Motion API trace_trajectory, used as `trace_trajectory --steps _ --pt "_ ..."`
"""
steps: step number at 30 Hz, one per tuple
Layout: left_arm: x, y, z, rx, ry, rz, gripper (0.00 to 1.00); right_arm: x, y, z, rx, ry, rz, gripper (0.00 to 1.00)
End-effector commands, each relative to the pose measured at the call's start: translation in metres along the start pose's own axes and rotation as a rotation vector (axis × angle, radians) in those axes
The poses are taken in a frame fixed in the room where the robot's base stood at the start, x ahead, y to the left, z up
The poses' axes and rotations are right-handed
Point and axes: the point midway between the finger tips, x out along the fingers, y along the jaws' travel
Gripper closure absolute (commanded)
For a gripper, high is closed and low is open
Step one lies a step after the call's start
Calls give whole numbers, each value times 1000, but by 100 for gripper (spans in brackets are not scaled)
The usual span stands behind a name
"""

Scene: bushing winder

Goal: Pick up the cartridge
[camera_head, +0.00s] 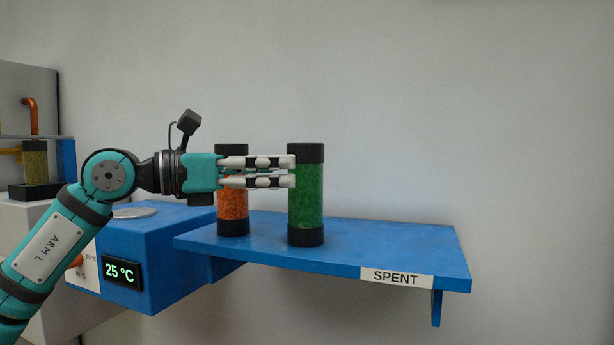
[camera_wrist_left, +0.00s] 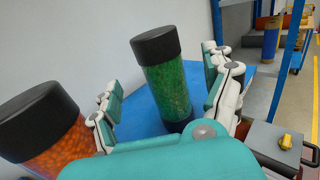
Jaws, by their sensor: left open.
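A green-filled cartridge (camera_head: 308,205) with black end caps stands upright on the blue shelf (camera_head: 400,250). An orange-filled cartridge (camera_head: 233,212) of the same kind stands to its left, partly hidden behind my left gripper (camera_head: 290,172). My left gripper is open and level, with its fingertips at the upper part of the green cartridge. In the left wrist view the green cartridge (camera_wrist_left: 166,85) shows between the spread fingers. The orange cartridge (camera_wrist_left: 45,130) lies outside the left finger there. I cannot tell whether a finger touches the green cartridge. My right gripper is not in view.
The shelf carries a SPENT label (camera_head: 396,277); its right part is bare. A blue unit with a 25 °C display (camera_head: 122,270) adjoins it at the left. A yellow-green cartridge (camera_head: 35,160) stands in a black holder at the far left.

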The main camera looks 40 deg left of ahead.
Motion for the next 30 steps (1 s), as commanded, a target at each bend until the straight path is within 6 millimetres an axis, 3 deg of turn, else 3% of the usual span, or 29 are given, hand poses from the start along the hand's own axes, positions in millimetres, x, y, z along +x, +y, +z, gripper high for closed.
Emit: trace_trajectory --steps 7,15,24,30 --pt "18 -1 3 -1 0 -2 16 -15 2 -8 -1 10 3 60" --pt "56 -1 3 0 -1 -1 16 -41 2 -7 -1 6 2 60" --pt "61 0 -1 0 -2 1 16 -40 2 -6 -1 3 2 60" --pt "61 0 -1 0 -1 1 42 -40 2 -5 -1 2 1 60"
